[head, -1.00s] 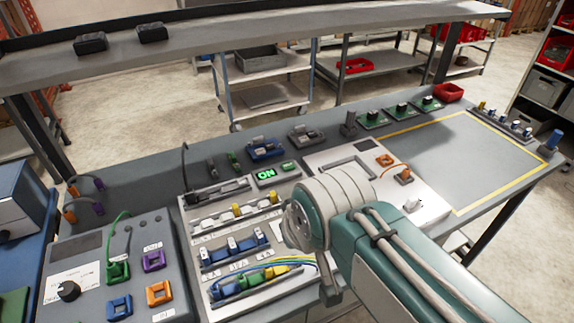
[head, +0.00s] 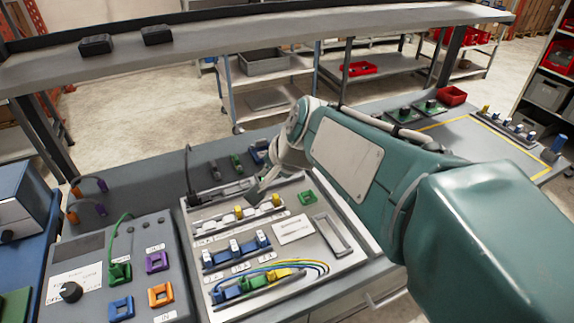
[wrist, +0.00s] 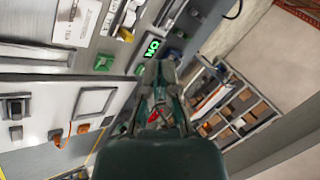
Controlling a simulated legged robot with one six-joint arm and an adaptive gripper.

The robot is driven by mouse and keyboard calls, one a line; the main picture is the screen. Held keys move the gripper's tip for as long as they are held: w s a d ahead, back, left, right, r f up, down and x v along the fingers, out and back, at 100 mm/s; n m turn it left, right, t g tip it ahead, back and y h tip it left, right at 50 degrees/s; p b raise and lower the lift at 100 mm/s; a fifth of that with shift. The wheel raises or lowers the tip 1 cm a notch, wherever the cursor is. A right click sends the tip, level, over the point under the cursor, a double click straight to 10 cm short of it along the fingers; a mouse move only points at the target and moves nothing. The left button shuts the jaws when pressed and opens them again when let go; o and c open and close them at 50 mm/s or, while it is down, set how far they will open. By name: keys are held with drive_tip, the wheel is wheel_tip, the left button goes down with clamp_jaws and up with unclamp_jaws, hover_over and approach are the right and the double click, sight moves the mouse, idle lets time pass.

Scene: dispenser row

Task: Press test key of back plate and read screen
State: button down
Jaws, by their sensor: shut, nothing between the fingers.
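The metal plate (head: 329,262) carries rows of yellow and blue clip-like parts, coloured wires, a white label and a green block (head: 308,196). The same green block shows in the wrist view (wrist: 103,62). In the head view my arm hides this screen and key. My gripper (wrist: 158,72) is shut and empty, pointing toward the screen and key area. In the head view its end (head: 258,190) is above the plate's back edge. Contact cannot be told.
A grey control box (head: 100,265) with a knob and coloured sockets stands at left. A raised shelf (head: 250,42) spans the back. A red bin (head: 452,96) stands at right.

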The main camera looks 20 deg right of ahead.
drive_tip(key=w+d+f+m+t, duration=0.1)
drive_tip(key=w+d+f+m, duration=0.1)
drive_tip(key=w+d+m, duration=0.4)
drive_tip(key=w+d+f+m+t, duration=0.1)
drive_tip(key=w+d+f+m, duration=0.2)
drive_tip(key=w+d+m, duration=0.4)
drive_tip(key=w+m, duration=0.1)
drive_tip(key=w, duration=0.2)
drive_tip(key=shift+w+f+m, duration=0.15)
drive_tip(key=shift+w+m, duration=0.15)
drive_tip(key=shift+w, duration=0.1)
drive_tip(key=shift+f, duration=4.4)
drive_tip(key=shift+s+f, duration=0.1)
drive_tip(key=shift+f, duration=0.25)
